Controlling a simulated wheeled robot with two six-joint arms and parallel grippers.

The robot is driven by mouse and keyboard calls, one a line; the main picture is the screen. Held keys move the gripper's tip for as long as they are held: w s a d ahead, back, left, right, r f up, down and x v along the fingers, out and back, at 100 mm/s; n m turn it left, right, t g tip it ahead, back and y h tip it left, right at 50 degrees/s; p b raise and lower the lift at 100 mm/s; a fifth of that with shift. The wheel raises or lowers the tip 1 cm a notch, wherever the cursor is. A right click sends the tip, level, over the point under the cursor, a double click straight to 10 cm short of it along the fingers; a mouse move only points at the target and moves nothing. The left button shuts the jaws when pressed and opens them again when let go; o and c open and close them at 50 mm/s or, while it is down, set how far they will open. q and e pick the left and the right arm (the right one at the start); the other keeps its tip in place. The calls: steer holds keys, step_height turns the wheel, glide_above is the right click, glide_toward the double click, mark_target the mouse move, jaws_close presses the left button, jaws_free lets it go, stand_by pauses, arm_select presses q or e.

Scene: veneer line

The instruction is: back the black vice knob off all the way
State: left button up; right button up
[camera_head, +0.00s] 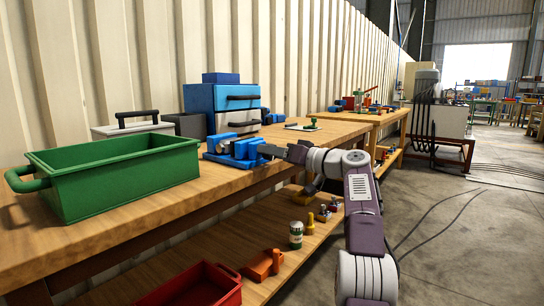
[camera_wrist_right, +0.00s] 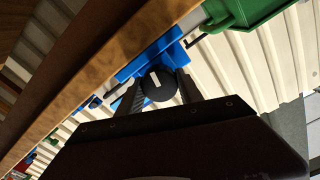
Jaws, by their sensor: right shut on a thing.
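The blue vice (camera_head: 222,158) sits at the front edge of the wooden workbench, to the right of the green crate. In the right wrist view, the black vice knob (camera_wrist_right: 153,92) is round with a white mark on its face, and the blue vice body (camera_wrist_right: 152,55) shows behind it. My right gripper (camera_head: 266,151) reaches in from the right at the vice. In the right wrist view, the right gripper (camera_wrist_right: 160,82) has one finger on each side of the knob and is shut on it. In the head view the gripper hides the knob. My left gripper is not in view.
The green crate (camera_head: 118,183) stands left on the bench (camera_head: 150,218). A blue toolbox (camera_head: 222,98) stands behind the vice. The lower shelf (camera_head: 300,254) holds a red bin (camera_head: 195,290), a can (camera_head: 296,235) and an orange thing. Open floor lies to the right.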

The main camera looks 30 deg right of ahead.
steer(key=shift+n, duration=1)
steer(key=o, duration=1.4)
steer(key=shift+s+d+b, duration=0.1)
steer(key=shift+s+b, duration=0.15)
steer(key=shift+b, duration=0.1)
steer(key=b+v, duration=0.1)
steer(key=v, duration=0.7)
steer(key=shift+s, duration=0.25)
steer(key=shift+d, duration=0.1)
